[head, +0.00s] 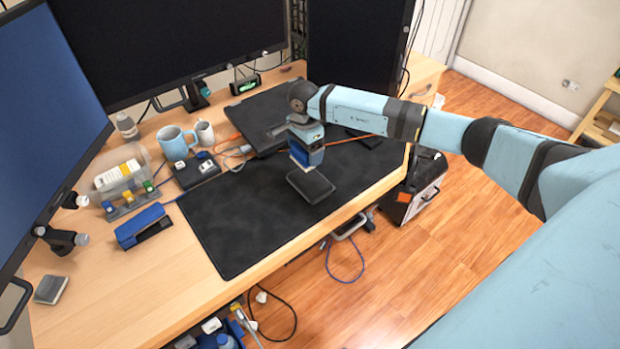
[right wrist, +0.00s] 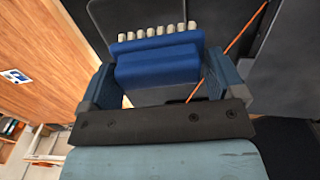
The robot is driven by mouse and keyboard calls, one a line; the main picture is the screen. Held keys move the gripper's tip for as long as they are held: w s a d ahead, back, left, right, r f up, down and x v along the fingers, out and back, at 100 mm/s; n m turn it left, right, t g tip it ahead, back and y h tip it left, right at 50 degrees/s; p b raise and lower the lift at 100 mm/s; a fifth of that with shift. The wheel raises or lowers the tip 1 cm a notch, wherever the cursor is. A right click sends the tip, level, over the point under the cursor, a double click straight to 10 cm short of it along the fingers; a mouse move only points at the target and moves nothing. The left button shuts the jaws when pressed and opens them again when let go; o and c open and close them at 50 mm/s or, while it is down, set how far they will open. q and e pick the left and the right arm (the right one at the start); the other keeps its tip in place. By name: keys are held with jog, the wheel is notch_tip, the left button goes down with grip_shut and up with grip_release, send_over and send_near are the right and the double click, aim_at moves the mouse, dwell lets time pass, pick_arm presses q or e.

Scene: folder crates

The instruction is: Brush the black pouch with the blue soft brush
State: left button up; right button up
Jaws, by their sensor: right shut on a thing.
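The black pouch (head: 312,187) lies flat on the dark desk mat, near the mat's front edge. My right gripper (head: 306,143) points down just behind the pouch and is shut on the blue soft brush (head: 308,157). In the right wrist view the brush (right wrist: 158,66) sits between the two fingers, with a row of pale bristle tufts along its far side. The bristles are at or just above the pouch's far edge; I cannot tell whether they touch. My left gripper is not in view.
The dark mat (head: 235,225) is clear left of the pouch. A blue stapler-like object (head: 143,226), a light blue mug (head: 176,142) and a clear organizer (head: 125,182) stand at the left. A closed dark laptop-like slab (head: 265,110) lies behind. Monitors edge the desk.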

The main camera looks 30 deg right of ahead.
aim_at(308, 167)
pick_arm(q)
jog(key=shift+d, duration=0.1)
pick_arm(e)
jog(key=shift+s+d+f+b, duration=0.1)
jog(key=shift+d+f+b, duration=0.05)
jog(key=shift+b, duration=0.2)
jog(key=d+b, duration=0.1)
jog(key=s+d+b, duration=0.2)
jog(key=shift+s+d+r+b, duration=0.1)
jog(key=shift+d+r+b, duration=0.2)
jog(key=shift+d+r, duration=0.05)
notch_tip(308, 167, down, 4)
jog(key=b, duration=0.3)
jog(key=shift+d+f+b, duration=0.15)
jog(key=shift+f+b, duration=0.1)
jog(key=shift+b, duration=0.1)
jog(key=shift+s+a, duration=0.1)
jog(key=shift+a, duration=0.9)
jog(key=a, duration=0.3)
jog(key=shift+s+a+r+p, duration=0.1)
jog(key=shift+s+a+p, duration=0.05)
jog(key=shift+p, duration=0.2)
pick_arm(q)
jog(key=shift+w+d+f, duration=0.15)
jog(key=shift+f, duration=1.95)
pick_arm(e)
jog(key=shift+a, duration=0.9)
